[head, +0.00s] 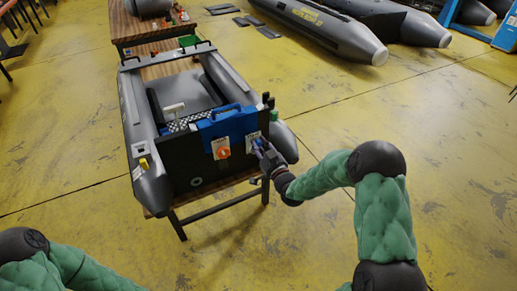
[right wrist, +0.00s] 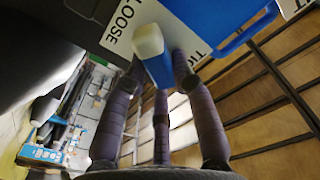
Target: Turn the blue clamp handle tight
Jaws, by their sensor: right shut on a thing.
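The blue clamp handle (right wrist: 157,66) shows in the right wrist view, with a pale end. It stands in front of a white label (right wrist: 122,32) that reads LOOSE, with a partly covered word on the other side. My right gripper (right wrist: 163,72) is shut on the handle, its dark fingers around it. In the head view my right gripper (head: 261,149) is at the right side of the boat's dark transom (head: 182,166) and mostly hides the handle. My left gripper is out of view; only part of that arm shows at lower left.
The grey inflatable boat (head: 158,187) rests on a wooden-topped stand (head: 182,233). A blue bracket (head: 229,127) and an orange knob (head: 222,153) on a white plate sit left of my right gripper. Yellow floor (head: 330,100) is clear to the right. Other boats (head: 335,35) lie behind.

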